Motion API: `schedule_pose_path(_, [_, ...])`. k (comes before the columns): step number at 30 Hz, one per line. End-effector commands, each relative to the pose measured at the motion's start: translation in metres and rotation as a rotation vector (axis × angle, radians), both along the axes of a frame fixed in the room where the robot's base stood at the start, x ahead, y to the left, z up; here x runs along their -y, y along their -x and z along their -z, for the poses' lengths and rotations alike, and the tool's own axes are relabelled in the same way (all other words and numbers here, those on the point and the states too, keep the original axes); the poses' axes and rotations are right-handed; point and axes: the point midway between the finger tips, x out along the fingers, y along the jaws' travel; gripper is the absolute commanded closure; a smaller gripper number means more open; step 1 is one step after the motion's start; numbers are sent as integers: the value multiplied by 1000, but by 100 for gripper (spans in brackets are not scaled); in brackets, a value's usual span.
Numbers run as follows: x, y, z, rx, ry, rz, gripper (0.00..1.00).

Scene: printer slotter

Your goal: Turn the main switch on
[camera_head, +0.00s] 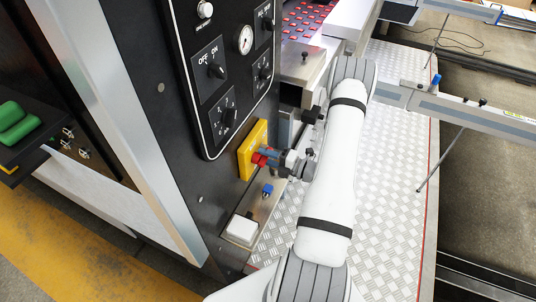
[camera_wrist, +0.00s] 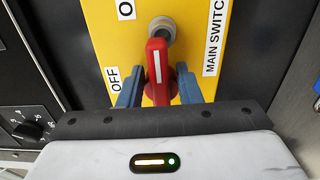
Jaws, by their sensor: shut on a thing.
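The main switch is a red handle (camera_wrist: 158,62) with a white line, on a yellow plate (camera_wrist: 100,38). The plate (camera_head: 246,160) also shows in the head view, on the dark panel's lower right, with the red handle (camera_head: 262,158) in front. In the wrist view the white line runs nearly upright. An "OFF" label (camera_wrist: 113,79) is left of the handle, and a partly cut-off label (camera_wrist: 126,9) is at the top. My gripper (camera_wrist: 160,76) is shut on the handle, one blue finger on each side. The fingers hide part of the plate.
The dark panel carries an OFF/ON knob (camera_head: 215,71), other dials and a gauge (camera_head: 245,40) above the plate. A metal ledge with a blue button (camera_head: 267,190) and a white block (camera_head: 242,229) lies just below. Checkered metal flooring (camera_head: 390,200) is right of my arm.

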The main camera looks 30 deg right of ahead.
Motion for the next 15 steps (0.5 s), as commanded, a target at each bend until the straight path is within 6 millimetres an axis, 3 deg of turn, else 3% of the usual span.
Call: schedule_pose_path(15, [-1, 0, 1, -28, -37, -2, 92])
